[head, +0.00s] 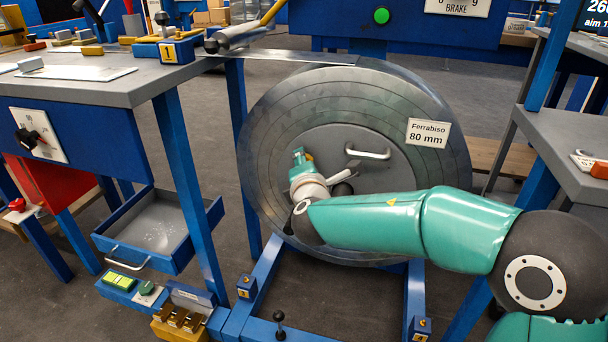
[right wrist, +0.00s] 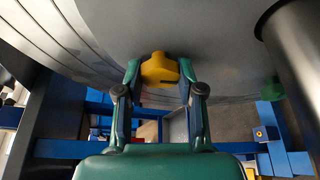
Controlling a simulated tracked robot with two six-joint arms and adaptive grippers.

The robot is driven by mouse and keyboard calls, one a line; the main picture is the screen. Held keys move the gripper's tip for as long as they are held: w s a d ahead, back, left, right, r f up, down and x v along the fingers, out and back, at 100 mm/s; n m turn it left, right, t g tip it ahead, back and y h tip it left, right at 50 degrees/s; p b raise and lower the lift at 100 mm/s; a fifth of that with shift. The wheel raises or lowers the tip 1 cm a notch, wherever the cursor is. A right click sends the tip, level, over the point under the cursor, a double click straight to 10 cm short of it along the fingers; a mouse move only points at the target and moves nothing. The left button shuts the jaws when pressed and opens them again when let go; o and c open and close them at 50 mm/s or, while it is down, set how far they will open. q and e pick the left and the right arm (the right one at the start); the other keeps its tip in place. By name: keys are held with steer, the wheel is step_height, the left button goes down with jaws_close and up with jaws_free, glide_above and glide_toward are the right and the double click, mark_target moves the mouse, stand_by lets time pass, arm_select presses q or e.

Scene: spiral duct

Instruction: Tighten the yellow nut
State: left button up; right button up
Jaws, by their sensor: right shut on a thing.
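The yellow nut (right wrist: 159,69) sits against the grey face of the large round reel (head: 300,110), as seen in the right wrist view. My right gripper (right wrist: 160,78) has one finger on each side of the nut and is shut on it. In the head view the right gripper (head: 301,160) is at the left of the reel's inner disc, and the nut is mostly hidden there by the gripper. My left gripper is in neither view.
A white handle (head: 368,153) and a label (head: 428,133) reading "Ferrabiso 80 mm" are on the reel's face. A workbench (head: 130,88) with an open drawer (head: 200,238) stands at the left. A blue frame (head: 262,290) lies below the reel.

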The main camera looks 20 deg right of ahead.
steer(key=shift+d+f+m, duration=0.1)
steer(key=shift+d+m, duration=0.1)
steer(key=shift+m, duration=0.3)
steer(key=o, duration=1.1)
steer(key=shift+o, duration=0.2)
steer(key=shift+a, duration=0.1)
steer(key=v, duration=1.2)
steer(key=shift+f, duration=0.3)
